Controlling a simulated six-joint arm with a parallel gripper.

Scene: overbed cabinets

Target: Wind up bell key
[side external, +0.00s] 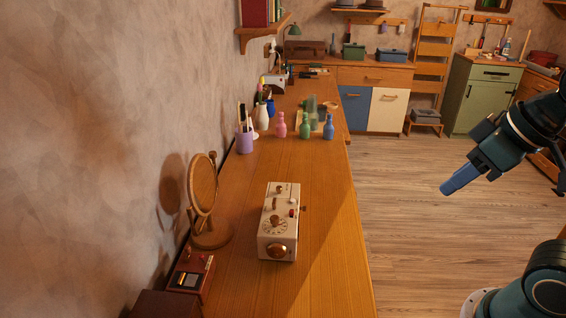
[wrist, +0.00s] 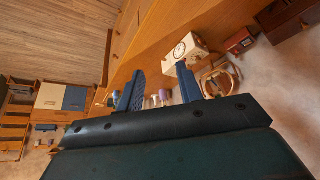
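A white box (side external: 285,236) stands on the long wooden desk (side external: 325,250). A dial, brown knobs and a small red part are on its top, and a brown oval part (side external: 277,251) is on its near face. A small brown piece (side external: 304,208) sticks out on its right side. I cannot tell which part is the bell key. My gripper (side external: 446,188) is well to the right of the box, over the floor and apart from the desk. In the wrist view its two blue fingers (wrist: 160,84) are spread with nothing gripped, and the box (wrist: 188,53) shows beyond them.
A round wooden mirror (side external: 204,187) stands left of the box, and a dark red box (side external: 192,273) is at the near left. A purple cup (side external: 244,141) and several small bottles (side external: 305,127) stand farther back. The desk right of the white box is clear.

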